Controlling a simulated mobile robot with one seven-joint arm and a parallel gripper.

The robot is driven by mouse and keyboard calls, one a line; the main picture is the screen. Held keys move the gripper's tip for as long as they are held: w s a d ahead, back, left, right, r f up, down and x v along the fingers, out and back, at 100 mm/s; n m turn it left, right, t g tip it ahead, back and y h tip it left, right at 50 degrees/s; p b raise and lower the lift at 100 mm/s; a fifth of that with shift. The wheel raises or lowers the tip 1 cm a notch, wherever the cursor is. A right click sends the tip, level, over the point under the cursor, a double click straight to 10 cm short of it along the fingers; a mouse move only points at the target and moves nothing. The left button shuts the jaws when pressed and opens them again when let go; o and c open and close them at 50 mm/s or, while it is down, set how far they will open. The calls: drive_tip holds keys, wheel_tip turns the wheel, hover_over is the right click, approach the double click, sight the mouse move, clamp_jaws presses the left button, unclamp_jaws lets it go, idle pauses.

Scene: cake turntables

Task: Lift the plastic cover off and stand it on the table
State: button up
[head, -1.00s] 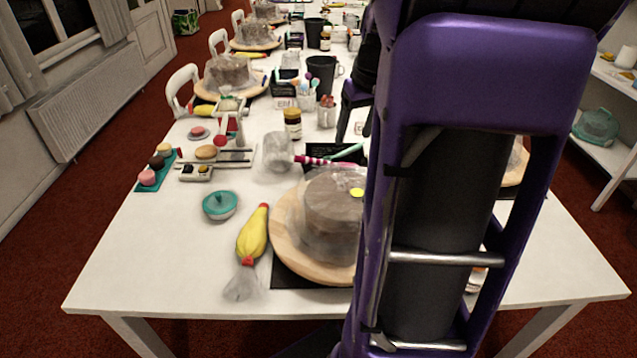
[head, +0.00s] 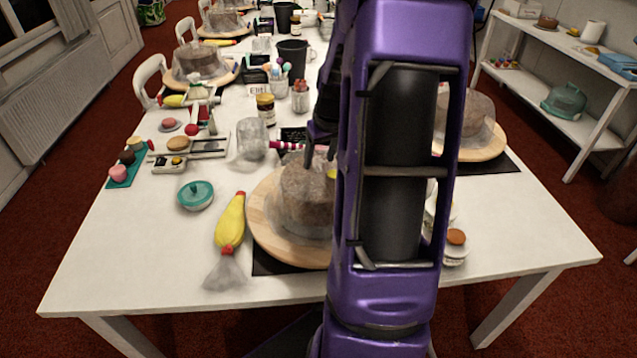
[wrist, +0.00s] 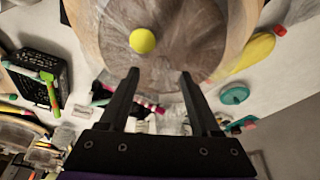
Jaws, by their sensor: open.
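A clear plastic cover (head: 290,205) stands over a brown cake on a round wooden turntable (head: 262,228) at the near side of the table. My arm hides its right part. The cover has a yellow knob on top (head: 331,174), which also shows in the wrist view (wrist: 142,41). My gripper (head: 320,158) is above the cover, close to the knob. In the wrist view my gripper (wrist: 159,72) is open and empty. Its two fingers point toward the cover, with the knob beyond the fingertips, nearer the left finger.
Another covered cake (head: 470,112) is to the right. The table's front left is bare.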

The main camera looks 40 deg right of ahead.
drive_tip(key=shift+w+f, duration=0.1)
drive_tip(key=shift+f, duration=0.25)
clamp_jaws()
idle(1.2)
